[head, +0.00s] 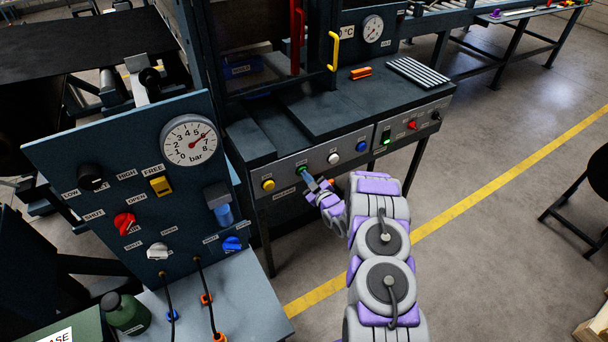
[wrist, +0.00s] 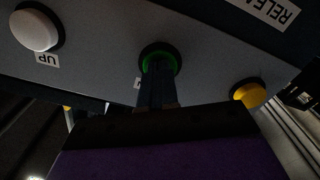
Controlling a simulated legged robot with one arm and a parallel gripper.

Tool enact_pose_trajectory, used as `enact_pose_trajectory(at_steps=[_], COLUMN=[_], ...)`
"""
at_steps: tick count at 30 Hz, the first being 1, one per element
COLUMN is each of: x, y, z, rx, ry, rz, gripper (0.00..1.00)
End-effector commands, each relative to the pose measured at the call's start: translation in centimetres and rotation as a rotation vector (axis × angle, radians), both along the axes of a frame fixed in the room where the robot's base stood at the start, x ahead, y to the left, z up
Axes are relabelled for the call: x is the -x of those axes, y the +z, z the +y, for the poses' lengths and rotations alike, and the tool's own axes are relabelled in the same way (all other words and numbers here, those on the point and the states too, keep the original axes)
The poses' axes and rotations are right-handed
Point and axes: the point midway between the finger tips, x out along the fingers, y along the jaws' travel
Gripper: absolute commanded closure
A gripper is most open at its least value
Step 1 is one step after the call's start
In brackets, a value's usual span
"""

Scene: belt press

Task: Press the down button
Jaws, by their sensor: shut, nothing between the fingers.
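A panel (head: 346,148) on the press front carries a row of buttons: yellow (head: 268,184), green (head: 301,169), white (head: 333,158) and blue (head: 361,146). My gripper (head: 307,179) is shut and empty, with its tips at the green button. In the wrist view the picture is upside down, and my shut fingertips (wrist: 157,78) overlap the lower part of the green button (wrist: 158,58). Contact cannot be told for certain. The white button (wrist: 35,30) has an UP label; the label by the green button is mostly hidden. I cannot read which button is marked down.
Left of the arm stands a control board (head: 120,200) with a pressure gauge (head: 190,141), knobs and cables. A switch panel (head: 410,125) lies right of the buttons. The press worktop (head: 330,107) is above. Floor to the right is open, with a yellow line (head: 480,193).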

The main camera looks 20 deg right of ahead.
Motion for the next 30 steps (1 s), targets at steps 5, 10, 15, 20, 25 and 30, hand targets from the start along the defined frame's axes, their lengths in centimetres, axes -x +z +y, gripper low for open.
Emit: enact_pose_trajectory(at_steps=[5,10,15,20,25,30], x=[0.1,1.0,2.0,3.0,4.2,5.1], y=[0.1,0.1,0.2,0.1,0.0,0.1], z=[0.0,-0.2,-0.5,-0.6,-0.9,-1.0], rx=[0.000,0.001,0.000,0.001,0.000,-0.001], ry=[0.000,0.001,-0.001,0.000,0.000,0.000], rz=[-0.001,-0.001,-0.003,0.000,0.002,0.000], gripper=[1.00,1.00,1.00,1.00,1.00,1.00])
